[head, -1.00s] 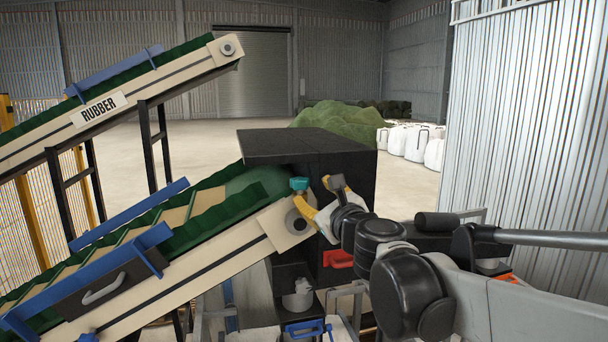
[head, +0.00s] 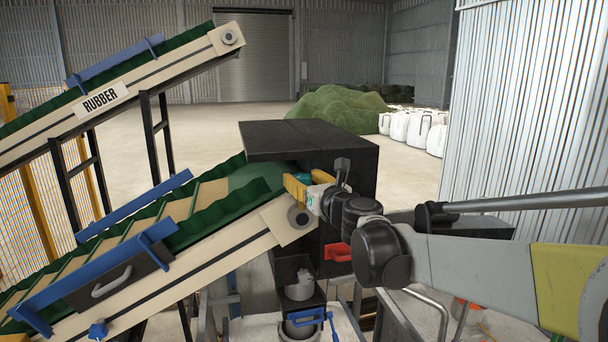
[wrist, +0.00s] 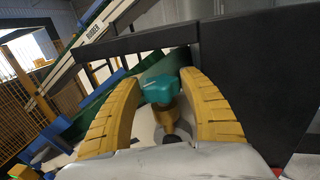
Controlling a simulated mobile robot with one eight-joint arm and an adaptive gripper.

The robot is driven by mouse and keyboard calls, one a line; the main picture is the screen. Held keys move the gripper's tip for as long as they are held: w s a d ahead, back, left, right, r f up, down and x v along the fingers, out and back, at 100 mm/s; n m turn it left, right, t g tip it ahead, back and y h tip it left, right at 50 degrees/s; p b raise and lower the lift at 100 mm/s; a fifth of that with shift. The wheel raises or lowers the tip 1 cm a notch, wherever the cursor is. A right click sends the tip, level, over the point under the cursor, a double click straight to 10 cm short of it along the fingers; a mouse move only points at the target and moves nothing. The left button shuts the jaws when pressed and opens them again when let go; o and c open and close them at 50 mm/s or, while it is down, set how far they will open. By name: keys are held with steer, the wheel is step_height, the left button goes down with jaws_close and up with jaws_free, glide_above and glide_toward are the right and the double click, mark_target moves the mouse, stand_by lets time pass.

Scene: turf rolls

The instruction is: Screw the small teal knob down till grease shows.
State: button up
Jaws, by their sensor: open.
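The small teal knob (wrist: 163,89) sits on a brass-coloured stem between the two yellow fingers of my gripper (wrist: 160,105) in the wrist view. The fingers are open, one on each side, with visible room between them and the knob. In the head view my gripper (head: 296,188) is at the upper end of the lower conveyor, and a bit of the teal knob (head: 305,177) shows just behind the fingers. The stem's lower end is partly hidden by the gripper body. I see no grease on the knob or stem.
The lower conveyor (head: 250,226) runs up to a black housing (head: 340,150) beside the gripper. A second conveyor marked RUBBER (head: 170,72) rises at the left. Open floor lies behind.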

steer(key=shift+w+a, duration=0.15)
steer(key=shift+w, duration=0.15)
steer(key=shift+s, duration=0.1)
steer(key=c, duration=0.9)
steer(key=m+t+h+b, duration=0.1)
steer(key=m+h, duration=0.1)
steer(key=h, duration=0.1)
steer(key=shift+a+f+b, duration=0.1)
steer(key=shift+b, duration=0.2)
steer(key=shift+m+t+h+b, duration=0.2)
steer(key=shift+m+h+b, duration=0.3)
steer(key=shift+m+h, duration=0.85)
steer(key=shift+m+t+h+b, duration=0.2)
steer(key=shift+m+h+b, duration=0.4)
steer(key=shift+h, duration=1.25)
steer(key=shift+m, duration=0.25)
